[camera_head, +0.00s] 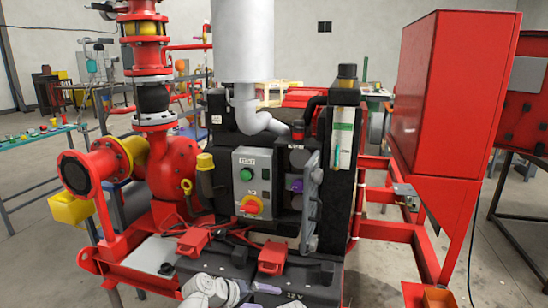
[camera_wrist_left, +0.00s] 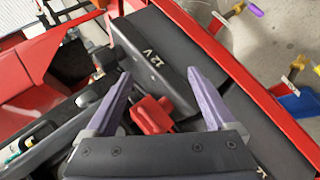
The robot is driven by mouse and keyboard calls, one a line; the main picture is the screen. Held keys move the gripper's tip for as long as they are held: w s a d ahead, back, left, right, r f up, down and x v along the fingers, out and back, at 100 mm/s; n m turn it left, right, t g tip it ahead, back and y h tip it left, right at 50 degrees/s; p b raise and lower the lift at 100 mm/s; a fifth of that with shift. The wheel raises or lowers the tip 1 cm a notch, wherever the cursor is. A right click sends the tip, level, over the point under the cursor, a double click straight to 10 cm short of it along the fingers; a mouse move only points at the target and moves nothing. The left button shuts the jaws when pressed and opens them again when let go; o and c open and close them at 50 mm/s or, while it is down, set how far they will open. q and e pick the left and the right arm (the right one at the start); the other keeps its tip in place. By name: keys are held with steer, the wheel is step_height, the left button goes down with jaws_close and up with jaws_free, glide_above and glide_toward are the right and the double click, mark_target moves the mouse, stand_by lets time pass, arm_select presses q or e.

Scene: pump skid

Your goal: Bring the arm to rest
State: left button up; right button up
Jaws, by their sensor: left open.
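My left gripper (camera_head: 260,297) is at the bottom of the head view, in front of the skid by the black 12 V batteries (camera_head: 305,283). In the left wrist view, its two purple fingers (camera_wrist_left: 158,76) are apart, with nothing gripped between them. A black battery marked 12 V (camera_wrist_left: 160,58) lies beyond the fingertips. A red terminal cover (camera_wrist_left: 152,115) shows between the fingers; whether they touch it I cannot tell. My right gripper is in neither view.
Red terminal covers (camera_head: 272,258) sit on the batteries. Behind stand the control panel (camera_head: 251,182) with a green button and red-yellow switch, the red pump (camera_head: 172,165), and a grey exhaust cylinder (camera_head: 243,40). A large red cabinet (camera_head: 445,95) stands right. Bare floor shows at far right.

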arm_select(q)
steer(key=s+a+f+m+g+y, duration=0.2)
steer(key=s+a+f+y, duration=0.2)
steer(key=s+a, duration=0.25)
steer(key=s+a+f+m+g+y, duration=0.1)
steer(key=s+a+f+g+y, duration=0.3)
steer(key=a, duration=0.3)
steer(key=s+d+m+y, duration=0.2)
steer(key=s+d+m, duration=0.2)
steer(key=s+d, duration=0.5)
step_height(320, 180, up, 14)
steer(key=w+d+p, duration=0.1)
steer(key=w+p, duration=0.1)
steer(key=p, duration=1.1)
steer(key=shift+d+f+p, duration=0.25)
steer(key=shift+p, duration=0.1)
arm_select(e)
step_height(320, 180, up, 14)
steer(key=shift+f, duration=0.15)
